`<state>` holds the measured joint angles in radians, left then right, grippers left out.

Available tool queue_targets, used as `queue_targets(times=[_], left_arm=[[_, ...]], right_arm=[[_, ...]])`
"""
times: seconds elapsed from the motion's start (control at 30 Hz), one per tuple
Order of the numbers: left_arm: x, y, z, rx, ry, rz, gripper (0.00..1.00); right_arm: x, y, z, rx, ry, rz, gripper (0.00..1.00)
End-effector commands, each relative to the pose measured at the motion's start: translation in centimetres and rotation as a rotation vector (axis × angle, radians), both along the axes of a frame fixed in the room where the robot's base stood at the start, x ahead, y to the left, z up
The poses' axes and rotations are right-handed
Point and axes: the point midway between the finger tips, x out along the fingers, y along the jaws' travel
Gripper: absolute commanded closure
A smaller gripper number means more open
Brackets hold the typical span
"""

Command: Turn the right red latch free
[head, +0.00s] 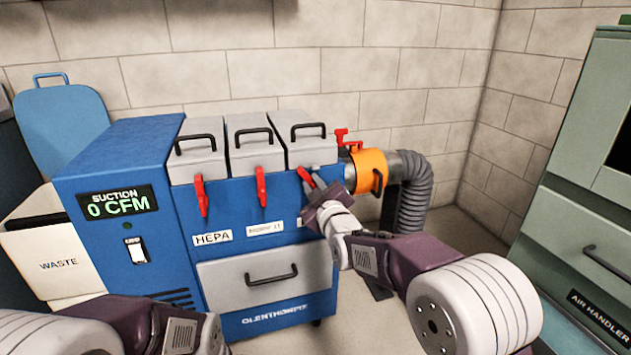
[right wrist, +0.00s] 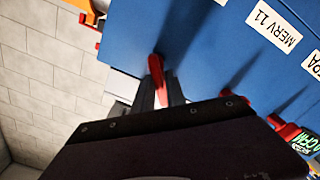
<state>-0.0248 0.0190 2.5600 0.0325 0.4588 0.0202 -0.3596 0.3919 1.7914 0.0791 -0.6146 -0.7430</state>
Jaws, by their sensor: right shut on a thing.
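The right red latch (head: 305,175) is on the front of the blue suction unit (head: 130,190), below the rightmost grey lid (head: 310,150). It looks slanted, while the left red latch (head: 201,196) and middle red latch (head: 261,186) hang nearly straight down. My right gripper (head: 318,186) is shut on the right latch and hides its lower part. In the right wrist view the latch (right wrist: 156,67) shows between the two fingers (right wrist: 160,90). My left arm shows at the bottom left of the head view, but its gripper fingers are not visible.
An orange collar (head: 370,171) with a grey hose (head: 413,190) sits just right of my gripper, near a red lever (head: 341,136). A drawer (head: 265,277) is below. A waste bin (head: 55,262) stands left and a green air handler (head: 580,180) right.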

Motion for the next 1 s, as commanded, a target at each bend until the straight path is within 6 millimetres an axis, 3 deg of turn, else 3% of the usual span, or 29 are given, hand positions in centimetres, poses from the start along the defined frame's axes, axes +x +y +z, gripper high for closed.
queue_targets(times=[0.6,1.0], left_arm=[[0.0,0.0,2.3,0.0,0.0,0.0,0.64],[0.0,0.0,3.0,0.0,0.0,0.0,0.64]], right_arm=[[-0.3,0.8,-1.1,-0.545,-0.174,0.002,1.0],[-0.3,0.9,-1.8,-0.786,-0.252,0.002,1.0]])
